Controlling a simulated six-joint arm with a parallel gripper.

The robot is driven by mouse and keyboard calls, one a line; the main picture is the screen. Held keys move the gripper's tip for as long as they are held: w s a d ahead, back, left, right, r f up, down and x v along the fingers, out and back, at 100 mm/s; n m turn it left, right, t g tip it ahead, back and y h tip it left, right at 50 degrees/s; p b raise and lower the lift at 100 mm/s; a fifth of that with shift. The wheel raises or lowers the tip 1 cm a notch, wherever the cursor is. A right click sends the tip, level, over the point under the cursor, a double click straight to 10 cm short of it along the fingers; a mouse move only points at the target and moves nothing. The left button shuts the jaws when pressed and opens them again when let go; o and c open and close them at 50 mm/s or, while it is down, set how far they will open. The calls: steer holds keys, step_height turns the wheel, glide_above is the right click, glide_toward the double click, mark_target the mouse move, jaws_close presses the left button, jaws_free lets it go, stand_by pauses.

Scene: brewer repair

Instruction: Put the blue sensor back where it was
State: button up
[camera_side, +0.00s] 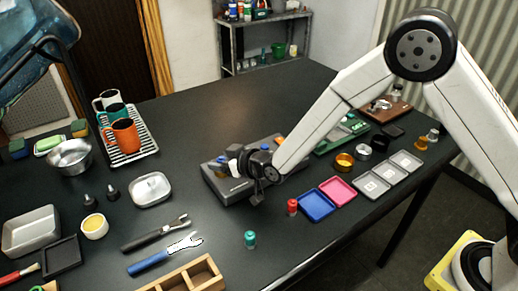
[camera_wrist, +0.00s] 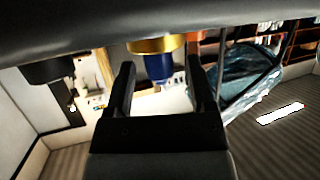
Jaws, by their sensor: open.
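In the wrist view a blue cylindrical part with a gold band, which looks like the blue sensor (camera_wrist: 157,66), shows between the two fingers of my open gripper (camera_wrist: 161,70). Whether the fingers touch it cannot be told. In the side view my gripper (camera_side: 243,164) is low over the grey brewer unit (camera_side: 232,188), pointing left. A small blue spot (camera_side: 222,159) shows on the unit just left of the gripper; I cannot tell if it is the same part. My wrist hides much of the unit's right part.
A red cylinder (camera_side: 292,207) and a teal one (camera_side: 250,240) stand in front of the unit. A blue tray (camera_side: 316,206) and a pink tray (camera_side: 338,191) lie to the right. A green circuit board (camera_side: 342,136) lies behind. The table's back middle is clear.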

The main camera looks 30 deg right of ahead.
steer(key=shift+v, duration=3.65)
steer(key=shift+r, duration=0.15)
steer(key=shift+s+d, duration=0.1)
steer(key=shift+d, duration=0.2)
steer(key=s+d+m+g+h, duration=0.3)
steer(key=s+d+g, duration=0.7)
steer(key=s+d, duration=0.9)
steer(key=shift+s+m+h, duration=0.4)
steer(key=shift+s+h, duration=0.25)
steer(key=shift+h, duration=0.05)
steer(key=shift+o, duration=0.4)
